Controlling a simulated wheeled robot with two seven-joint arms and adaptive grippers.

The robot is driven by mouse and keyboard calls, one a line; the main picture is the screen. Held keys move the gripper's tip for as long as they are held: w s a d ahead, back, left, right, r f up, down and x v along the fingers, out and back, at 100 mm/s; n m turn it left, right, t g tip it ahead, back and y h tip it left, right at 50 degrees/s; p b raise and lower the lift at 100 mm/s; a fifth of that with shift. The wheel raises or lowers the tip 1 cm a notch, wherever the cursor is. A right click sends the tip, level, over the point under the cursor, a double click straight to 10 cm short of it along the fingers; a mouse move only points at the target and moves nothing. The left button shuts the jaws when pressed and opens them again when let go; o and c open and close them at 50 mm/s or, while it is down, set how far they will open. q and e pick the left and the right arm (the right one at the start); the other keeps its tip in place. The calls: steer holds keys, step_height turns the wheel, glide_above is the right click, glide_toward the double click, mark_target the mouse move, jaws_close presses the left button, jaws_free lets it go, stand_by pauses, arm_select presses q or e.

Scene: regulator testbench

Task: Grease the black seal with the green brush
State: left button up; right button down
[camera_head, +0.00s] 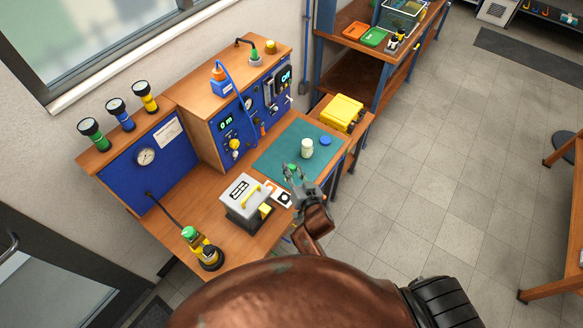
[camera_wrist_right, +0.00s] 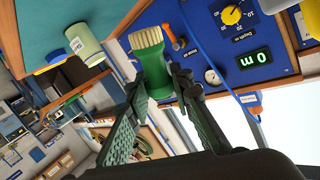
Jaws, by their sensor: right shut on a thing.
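My right gripper (camera_head: 297,180) is above the near part of the green mat (camera_head: 270,160). It is shut on the green brush (camera_head: 292,168), which also shows in the right wrist view (camera_wrist_right: 152,65) between the fingers, its pale bristles pointing away from them. An open-looking white jar (camera_head: 307,148) stands on the mat beyond the brush, with a blue lid (camera_head: 325,141) to its right. The jar also shows in the right wrist view (camera_wrist_right: 85,45), apart from the bristles. A small dark round spot on a white card (camera_head: 285,200) may be the black seal; it is too small to tell. My left gripper is not seen.
A grey case with a yellow handle (camera_head: 245,198) stands left of the gripper. The blue gauge panel (camera_head: 240,122) rises behind the mat. A yellow box (camera_head: 341,113) sits to the right. A yellow-black device (camera_head: 203,250) stands at the bench's near left.

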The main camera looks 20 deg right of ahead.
step_height(320, 180, down, 2)
steer(key=shift+b, duration=0.65)
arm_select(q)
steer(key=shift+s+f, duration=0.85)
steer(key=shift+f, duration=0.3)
